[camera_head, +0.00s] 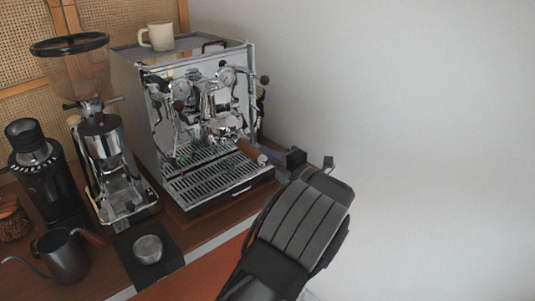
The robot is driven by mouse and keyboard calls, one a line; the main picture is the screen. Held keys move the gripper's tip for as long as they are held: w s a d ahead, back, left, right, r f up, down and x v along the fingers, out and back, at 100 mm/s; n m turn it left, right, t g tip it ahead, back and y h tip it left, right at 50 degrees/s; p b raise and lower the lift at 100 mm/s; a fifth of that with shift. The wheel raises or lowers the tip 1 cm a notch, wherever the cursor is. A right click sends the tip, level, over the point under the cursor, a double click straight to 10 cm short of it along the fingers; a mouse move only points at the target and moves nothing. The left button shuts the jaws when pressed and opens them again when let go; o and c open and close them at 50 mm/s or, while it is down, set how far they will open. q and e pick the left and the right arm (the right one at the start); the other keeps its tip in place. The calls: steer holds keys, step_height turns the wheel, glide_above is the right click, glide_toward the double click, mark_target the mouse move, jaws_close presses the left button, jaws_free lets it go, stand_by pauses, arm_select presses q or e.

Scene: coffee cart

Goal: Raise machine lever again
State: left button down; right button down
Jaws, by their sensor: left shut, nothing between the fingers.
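The chrome espresso machine (200,120) stands on the wooden cart top against the wall. Its group head (216,100) is at the front centre, with a portafilter whose wooden handle (250,151) points to the lower right. The lever is too small among the chrome parts for me to tell its position. My left gripper (310,162) is to the right of the machine's front, near the handle's end and apart from it as far as I can see. It is shut and empty. My right gripper is not in view.
A grinder (105,150) and a smaller black grinder (38,165) stand left of the machine. A kettle (65,258) and a metal cup (148,249) on a dark mat are in front. A mug (158,36) stands on the machine. The right side is bare wall.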

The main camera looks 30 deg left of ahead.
arm_select(q)
steer(key=p+x, duration=0.1)
steer(key=x, duration=0.6)
steer(key=shift+w, duration=0.1)
steer(key=shift+f, duration=0.1)
steer(key=shift+a+b, duration=0.1)
steer(key=shift+b, duration=0.35)
